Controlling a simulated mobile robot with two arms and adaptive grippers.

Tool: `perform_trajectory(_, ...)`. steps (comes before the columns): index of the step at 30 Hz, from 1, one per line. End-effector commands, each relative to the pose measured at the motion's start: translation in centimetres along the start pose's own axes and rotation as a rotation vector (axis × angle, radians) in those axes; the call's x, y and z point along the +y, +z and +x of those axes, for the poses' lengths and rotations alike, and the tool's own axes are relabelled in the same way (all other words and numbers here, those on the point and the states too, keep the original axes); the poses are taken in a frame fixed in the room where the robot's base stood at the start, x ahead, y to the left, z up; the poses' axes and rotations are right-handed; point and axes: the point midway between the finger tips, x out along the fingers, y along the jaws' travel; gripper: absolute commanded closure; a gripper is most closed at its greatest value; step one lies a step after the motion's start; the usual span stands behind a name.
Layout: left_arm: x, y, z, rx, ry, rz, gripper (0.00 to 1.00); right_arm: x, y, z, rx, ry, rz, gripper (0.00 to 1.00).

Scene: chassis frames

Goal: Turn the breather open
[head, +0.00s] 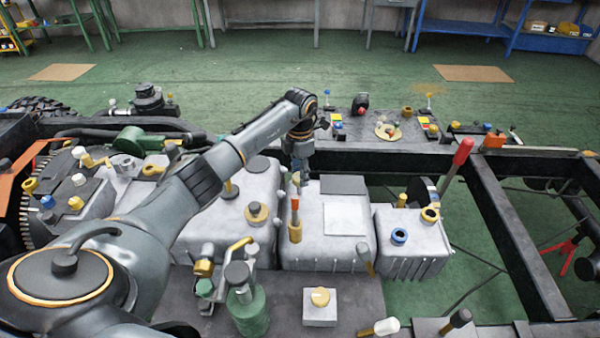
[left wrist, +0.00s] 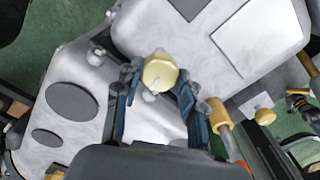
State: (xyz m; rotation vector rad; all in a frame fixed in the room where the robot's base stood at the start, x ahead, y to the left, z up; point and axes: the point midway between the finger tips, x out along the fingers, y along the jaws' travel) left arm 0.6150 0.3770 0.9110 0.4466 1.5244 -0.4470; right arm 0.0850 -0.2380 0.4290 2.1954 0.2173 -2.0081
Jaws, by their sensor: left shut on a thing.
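The breather appears to be the brass round cap (left wrist: 160,72) on the pale grey housing; in the left wrist view it sits between the fingertips. My left gripper (left wrist: 158,88) is shut on it, one dark finger on each side. In the head view my left gripper (head: 301,176) points down at the far left edge of the middle grey tank (head: 330,255). The arm and fingers mostly hide the cap there. I cannot tell how far the cap is turned. My right gripper is in neither view.
A brass fitting with an orange handle (head: 295,222) stands close in front of my left gripper; it also shows in the left wrist view (left wrist: 221,115).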

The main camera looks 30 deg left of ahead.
Motion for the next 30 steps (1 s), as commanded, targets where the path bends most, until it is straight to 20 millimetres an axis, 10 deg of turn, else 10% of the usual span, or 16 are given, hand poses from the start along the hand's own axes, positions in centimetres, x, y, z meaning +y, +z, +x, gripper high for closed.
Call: perform_trajectory(30, 0.09, -0.11, -0.04, 0.002, 0.002, -0.954, 0.92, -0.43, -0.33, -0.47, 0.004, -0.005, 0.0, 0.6)
